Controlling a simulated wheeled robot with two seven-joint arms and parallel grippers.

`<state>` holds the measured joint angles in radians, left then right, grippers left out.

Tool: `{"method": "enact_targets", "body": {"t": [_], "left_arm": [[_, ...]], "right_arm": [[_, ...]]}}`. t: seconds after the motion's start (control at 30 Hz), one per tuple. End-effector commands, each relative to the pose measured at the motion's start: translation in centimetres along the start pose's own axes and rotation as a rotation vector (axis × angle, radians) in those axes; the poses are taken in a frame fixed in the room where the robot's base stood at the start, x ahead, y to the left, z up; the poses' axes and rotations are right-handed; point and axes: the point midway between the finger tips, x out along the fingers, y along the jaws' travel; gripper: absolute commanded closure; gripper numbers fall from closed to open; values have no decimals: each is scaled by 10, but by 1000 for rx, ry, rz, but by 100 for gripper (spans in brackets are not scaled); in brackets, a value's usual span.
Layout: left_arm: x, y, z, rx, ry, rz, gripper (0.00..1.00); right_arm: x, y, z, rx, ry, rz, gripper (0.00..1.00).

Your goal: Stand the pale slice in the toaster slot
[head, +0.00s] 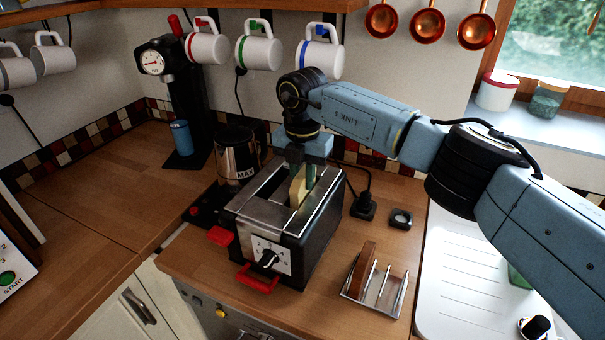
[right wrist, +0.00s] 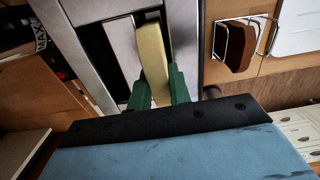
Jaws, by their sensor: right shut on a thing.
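The pale slice (head: 297,186) is upright at the toaster's top opening, held by my right gripper (head: 305,178). In the right wrist view the pale slice (right wrist: 153,60) stands between the two green fingers of the gripper (right wrist: 156,88), which are shut on it. The toaster (head: 270,265) is a metal and black box with red levers and a front dial. In the right wrist view its steel top (right wrist: 90,50) has dark slots beside the slice. How deep the slice sits in the slot is hidden. My left gripper is not in view.
A wire rack (head: 385,290) holding a brown slice (head: 363,268) stands right of the toaster. A steel jug marked MAX (head: 237,160) stands behind it. A white draining board (head: 455,290) lies at the right. Mugs (head: 258,50) hang above.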

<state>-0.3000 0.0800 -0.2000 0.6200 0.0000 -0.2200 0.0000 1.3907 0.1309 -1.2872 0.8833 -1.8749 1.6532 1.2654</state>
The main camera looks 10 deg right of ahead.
Motion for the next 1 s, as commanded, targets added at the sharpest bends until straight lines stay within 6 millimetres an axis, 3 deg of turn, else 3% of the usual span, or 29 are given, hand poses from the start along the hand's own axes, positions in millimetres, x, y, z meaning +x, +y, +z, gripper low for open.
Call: {"method": "enact_targets", "body": {"t": [0.1,0.13,0.3,0.5,0.7,1.0], "left_arm": [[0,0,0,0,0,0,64],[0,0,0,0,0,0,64],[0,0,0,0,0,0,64],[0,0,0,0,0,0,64],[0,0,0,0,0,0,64],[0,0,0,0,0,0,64]], "right_arm": [[3,0,0,0,0,-1,100],[2,0,0,0,0,0,78],[2,0,0,0,0,0,56],[2,0,0,0,0,0,55],[2,0,0,0,0,0,30],[2,0,0,0,0,0,30]]}}
